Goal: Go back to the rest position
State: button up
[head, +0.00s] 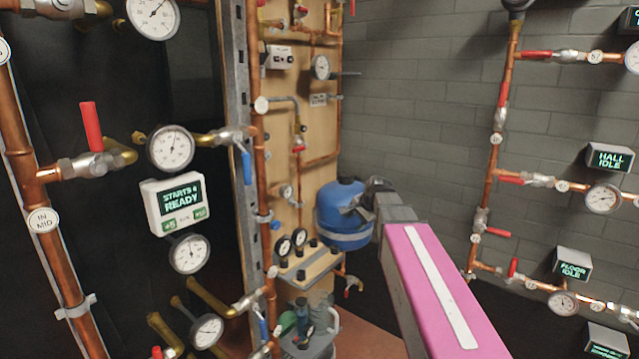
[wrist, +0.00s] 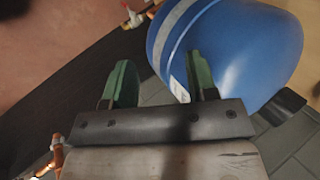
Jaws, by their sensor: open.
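My gripper (wrist: 161,84) shows in the wrist view with its two green fingers spread apart and nothing between them. The round blue tank (wrist: 235,50) lies just beyond and beside the right finger; I cannot tell whether they touch. In the head view the blue tank (head: 342,212) stands in the middle, in front of the wooden panel. My pink arm link reaches from the bottom right toward the tank, and the gripper's fingers cannot be made out there.
Copper pipes with valves and gauges (head: 171,148) fill the left. A display reading READY (head: 174,203) hangs among them. A wooden panel (head: 285,130) with pipes stands behind the tank. More pipes and a HALL IDLE display (head: 610,158) line the grey brick wall (head: 415,110) at right.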

jog(key=s+d+f+n+g+h, duration=0.2)
jog(key=s+f+n, duration=0.2)
jog(key=s+f, duration=0.7)
jog(key=s+d+f+n+g+h, duration=0.2)
jog(key=s+f+n, duration=0.3)
jog(key=s+f, duration=0.6)
jog(key=shift+d+f+g, duration=0.25)
jog(key=shift+d+g, duration=0.15)
jog(key=shift+d, duration=0.45)
jog(key=shift+s, duration=0.1)
